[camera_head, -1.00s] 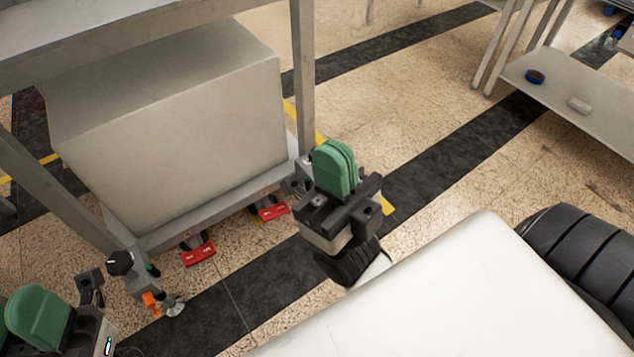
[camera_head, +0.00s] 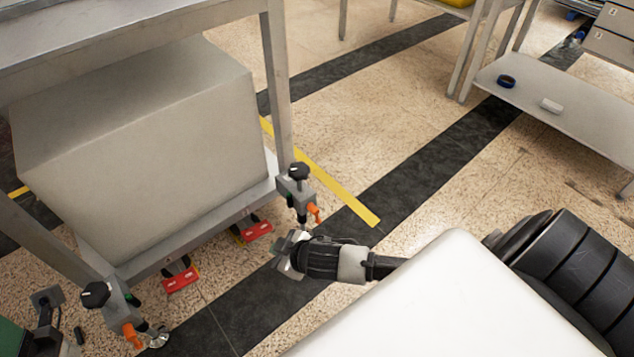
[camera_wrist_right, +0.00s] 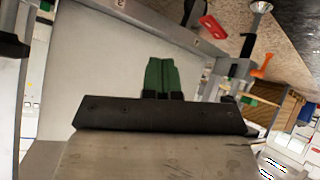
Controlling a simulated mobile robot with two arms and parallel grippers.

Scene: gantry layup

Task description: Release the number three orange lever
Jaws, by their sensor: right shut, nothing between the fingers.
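One orange lever (camera_head: 314,213) sits on a grey levelling-foot bracket with a black knob (camera_head: 299,171) at the frame's right corner. A second orange lever (camera_head: 132,336) is on a similar bracket at the lower left. I cannot read which is number three.
Red pedals (camera_head: 181,279) stick out under the frame holding a large grey box (camera_head: 140,150). Grey table legs (camera_head: 277,85) stand close by. A low shelf (camera_head: 560,110) stands back right. Striped floor between is clear.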

